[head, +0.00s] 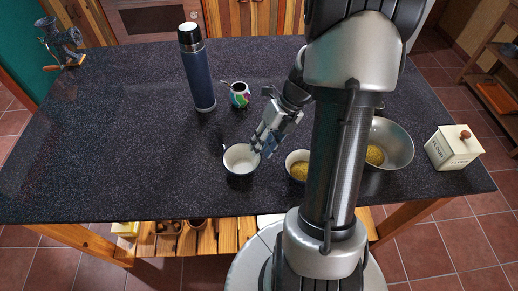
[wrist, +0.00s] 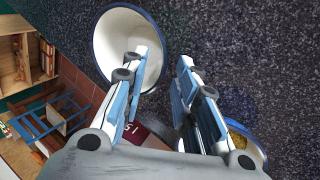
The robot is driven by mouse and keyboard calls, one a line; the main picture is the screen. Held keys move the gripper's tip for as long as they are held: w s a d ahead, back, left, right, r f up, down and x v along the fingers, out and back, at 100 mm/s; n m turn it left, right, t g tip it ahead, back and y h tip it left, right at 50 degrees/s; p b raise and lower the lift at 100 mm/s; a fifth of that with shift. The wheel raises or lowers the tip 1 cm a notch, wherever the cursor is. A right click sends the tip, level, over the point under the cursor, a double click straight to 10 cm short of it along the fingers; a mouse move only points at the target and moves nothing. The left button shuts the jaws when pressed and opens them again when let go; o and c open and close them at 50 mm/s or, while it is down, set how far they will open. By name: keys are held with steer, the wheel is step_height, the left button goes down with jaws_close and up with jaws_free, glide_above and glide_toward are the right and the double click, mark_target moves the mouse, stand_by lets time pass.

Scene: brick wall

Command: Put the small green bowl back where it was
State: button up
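I see no plainly green bowl in either view. A small white bowl with a dark blue rim (head: 241,160) stands on the dark counter and looks empty; it also shows in the wrist view (wrist: 112,30). My gripper (head: 262,146) is just right of this bowl, pointing down. In the wrist view my gripper (wrist: 158,60) is open, with a clear gap between its fingers. The left finger overlaps the bowl's rim and opening; the right finger is over bare counter. I cannot tell whether the left finger touches the bowl. Nothing is held.
A blue-rimmed bowl of yellow grain (head: 300,171) stands close on the right, partly behind my arm. A large metal bowl (head: 397,141) and a white lidded box (head: 452,150) are farther right. A blue flask (head: 199,80) and colourful cup (head: 239,96) stand behind.

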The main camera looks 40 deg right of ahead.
steer(key=p+v, duration=0.2)
steer(key=v, duration=0.7)
steer(key=shift+p, duration=0.4)
steer(key=a+r+n+h, duration=0.3)
steer(key=a+r+n, duration=0.7)
steer(key=n, duration=0.6)
steer(key=s+a+r+n+t+h+b, duration=0.1)
steer(key=s+a+n, duration=0.4)
steer(key=n, duration=0.6)
steer(key=s+a+r+n+t+h+b, duration=0.1)
steer(key=s+a+n, duration=0.4)
steer(key=n, duration=0.7)
steer(key=shift+s+a+r+n+t, duration=0.25)
steer(key=shift+a+r+n+t, duration=0.1)
steer(key=shift+r+t, duration=0.2)
steer(key=shift+d, duration=0.1)
